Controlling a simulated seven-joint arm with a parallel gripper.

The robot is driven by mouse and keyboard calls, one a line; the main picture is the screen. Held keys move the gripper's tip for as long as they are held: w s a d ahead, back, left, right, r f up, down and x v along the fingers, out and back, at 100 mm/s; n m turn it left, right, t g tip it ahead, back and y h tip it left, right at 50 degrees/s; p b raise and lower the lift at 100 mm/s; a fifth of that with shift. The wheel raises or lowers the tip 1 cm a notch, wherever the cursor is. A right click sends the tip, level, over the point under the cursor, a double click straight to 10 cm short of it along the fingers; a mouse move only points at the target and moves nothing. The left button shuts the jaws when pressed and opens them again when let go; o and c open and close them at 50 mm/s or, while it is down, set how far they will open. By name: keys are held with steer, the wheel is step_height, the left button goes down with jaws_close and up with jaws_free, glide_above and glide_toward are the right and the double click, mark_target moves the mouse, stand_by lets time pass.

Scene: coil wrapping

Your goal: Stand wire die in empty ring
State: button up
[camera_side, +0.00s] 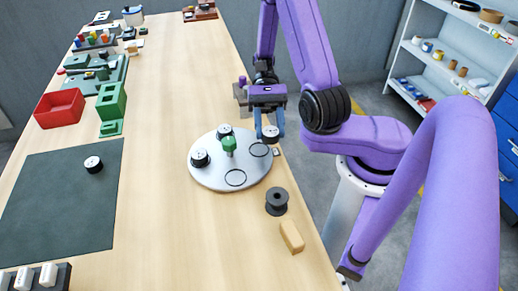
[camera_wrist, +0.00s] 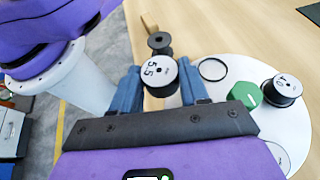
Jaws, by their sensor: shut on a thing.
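My gripper (camera_side: 270,132) is shut on a black wire die with a white top (camera_wrist: 160,75), marked 5.5, held between the two blue fingers. In the side view, the held die (camera_side: 270,131) is at the right far edge of the round pale plate (camera_side: 208,180). Whether it touches the plate cannot be told. Two outlined rings on the plate are empty: one near the held die (camera_side: 259,149) and one at the front (camera_side: 235,178). Two other dies stand on the plate, at its left (camera_side: 200,158) and back (camera_side: 225,132). A green knob (camera_side: 229,146) stands at its centre.
A black spool (camera_side: 277,202) and a wooden block (camera_side: 291,237) lie near the table's right edge. Another die (camera_side: 93,164) sits on the dark mat (camera_side: 60,205). A red bin (camera_side: 60,108) and green stand (camera_side: 112,103) are farther left. Table between mat and plate is clear.

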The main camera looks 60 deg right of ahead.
mark_target(262, 147)
steer(key=shift+w+d+f+m+t+y, duration=0.25)
steer(key=shift+w+f+m+t+y, duration=0.2)
steer(key=shift+f+m+t, duration=0.75)
steer(key=shift+w+d+f+m+t+y, duration=0.35)
steer(key=shift+w+f+m+t, duration=0.2)
steer(key=shift+f+m+t, duration=0.65)
steer(key=shift+w+d+f+m+t+y, duration=0.2)
steer(key=shift+w+f+m+t+y, duration=0.25)
steer(key=shift+f+m+t, duration=0.75)
steer(key=shift+r, duration=0.15)
steer(key=o, duration=1.2)
steer(key=shift+o, duration=0.2)
